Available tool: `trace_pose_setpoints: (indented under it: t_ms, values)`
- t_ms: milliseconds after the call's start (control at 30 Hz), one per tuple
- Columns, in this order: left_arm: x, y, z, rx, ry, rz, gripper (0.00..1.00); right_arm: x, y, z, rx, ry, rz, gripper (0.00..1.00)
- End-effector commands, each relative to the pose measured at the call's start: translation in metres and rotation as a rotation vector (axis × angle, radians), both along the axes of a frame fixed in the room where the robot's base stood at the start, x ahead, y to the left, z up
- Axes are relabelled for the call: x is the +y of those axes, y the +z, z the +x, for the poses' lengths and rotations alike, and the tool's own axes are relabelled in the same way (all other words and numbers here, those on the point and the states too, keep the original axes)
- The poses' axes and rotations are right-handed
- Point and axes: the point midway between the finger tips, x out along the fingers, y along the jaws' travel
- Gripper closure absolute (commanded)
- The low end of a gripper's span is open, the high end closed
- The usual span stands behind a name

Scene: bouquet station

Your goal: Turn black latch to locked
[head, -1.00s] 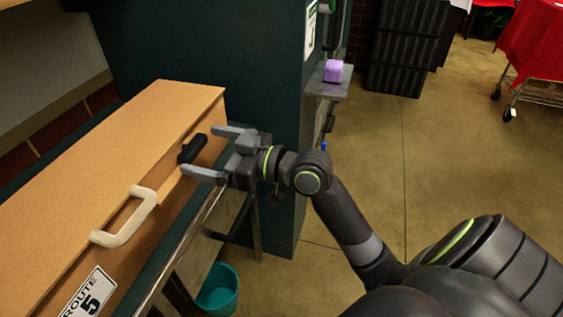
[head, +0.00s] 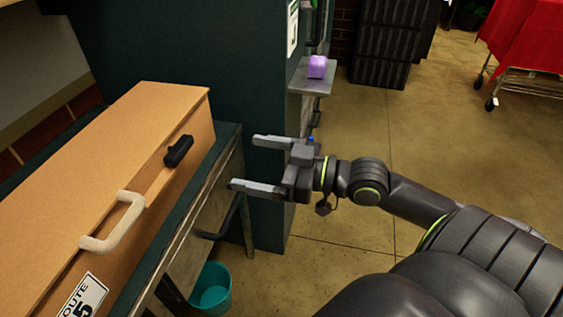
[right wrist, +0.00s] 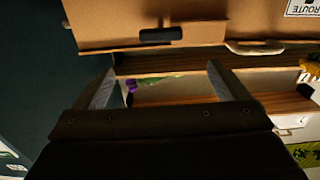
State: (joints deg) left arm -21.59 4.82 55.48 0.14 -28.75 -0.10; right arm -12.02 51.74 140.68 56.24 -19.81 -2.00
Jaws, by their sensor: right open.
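The black latch (head: 179,151) sits on the front face of the tan box (head: 150,110), near its right end. In the head view it lies tilted, running up to the right. In the right wrist view the latch (right wrist: 161,34) shows as a dark bar along the box's face. My right gripper (head: 257,163) is open and empty, to the right of the latch and clear of it. In the right wrist view both of its fingers (right wrist: 165,85) are apart with nothing between them. My left gripper is not in view.
A cream handle (head: 118,222) and a route label (head: 82,300) are on the box front. The box stands on a bench (head: 222,140) with a dark green panel behind. A purple block (head: 317,66) sits on a small shelf. A teal bin (head: 211,290) stands on the floor.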

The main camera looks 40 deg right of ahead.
Motion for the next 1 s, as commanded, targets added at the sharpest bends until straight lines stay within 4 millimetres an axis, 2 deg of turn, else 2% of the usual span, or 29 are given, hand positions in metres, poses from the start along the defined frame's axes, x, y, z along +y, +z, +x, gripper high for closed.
trace_pose_setpoints:
  t_ms: [100, 400, 1000]
  values:
    - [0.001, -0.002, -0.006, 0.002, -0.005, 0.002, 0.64, -0.007, 0.001, -0.011, 0.005, 0.004, -0.005, 0.05]
    - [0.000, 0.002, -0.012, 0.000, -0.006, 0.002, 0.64, -0.022, 0.001, -0.029, 0.003, 0.001, -0.002, 0.05]
    - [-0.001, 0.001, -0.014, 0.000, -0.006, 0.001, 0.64, -0.025, 0.001, -0.034, -0.001, 0.003, 0.001, 0.05]
